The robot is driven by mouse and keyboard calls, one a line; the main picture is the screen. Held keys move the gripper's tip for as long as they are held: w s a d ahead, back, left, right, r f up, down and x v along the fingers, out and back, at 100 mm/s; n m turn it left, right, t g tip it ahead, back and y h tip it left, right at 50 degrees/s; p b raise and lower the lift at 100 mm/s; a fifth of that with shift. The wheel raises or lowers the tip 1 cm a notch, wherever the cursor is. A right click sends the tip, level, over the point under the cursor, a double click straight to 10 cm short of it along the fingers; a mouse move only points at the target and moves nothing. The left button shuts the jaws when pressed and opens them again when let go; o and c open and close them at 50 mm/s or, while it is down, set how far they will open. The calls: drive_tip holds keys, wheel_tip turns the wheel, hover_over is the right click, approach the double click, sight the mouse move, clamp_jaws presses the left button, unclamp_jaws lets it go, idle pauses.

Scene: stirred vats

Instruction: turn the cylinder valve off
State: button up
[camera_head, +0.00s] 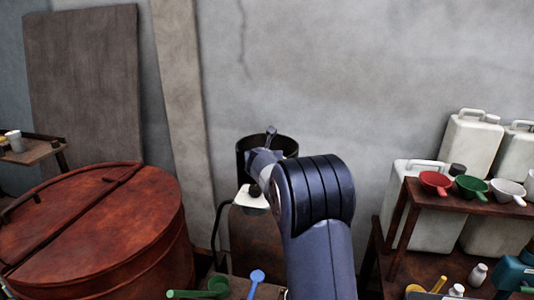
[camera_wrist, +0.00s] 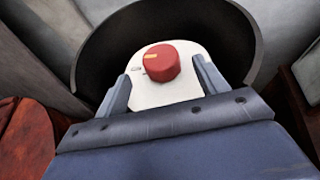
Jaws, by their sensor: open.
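The valve is a round red knob (camera_wrist: 163,63) with a pale yellow mark on its upper left side. It sits on a white plate (camera_wrist: 160,94) inside a dark curved collar (camera_wrist: 225,20). My gripper (camera_wrist: 163,70) is open, with one finger on each side of the knob. A gap shows between each finger and the knob, and I cannot tell how far away it is in depth. In the head view the rusty brown cylinder (camera_head: 250,245) stands by the wall, its collar (camera_head: 284,143) at the top. My arm hides its right part and the knob.
A large rusty lidded vat (camera_head: 95,225) stands left of the cylinder. A green scoop (camera_head: 205,289) and a blue scoop (camera_head: 257,276) lie in front. The concrete wall is close behind.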

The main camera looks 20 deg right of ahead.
drive_tip(key=shift+p+x, duration=0.95)
drive_tip(key=shift+x, duration=2.05)
drive_tip(key=shift+c, duration=0.4)
drive_tip(key=c, duration=0.9)
drive_tip(key=shift+f, duration=0.1)
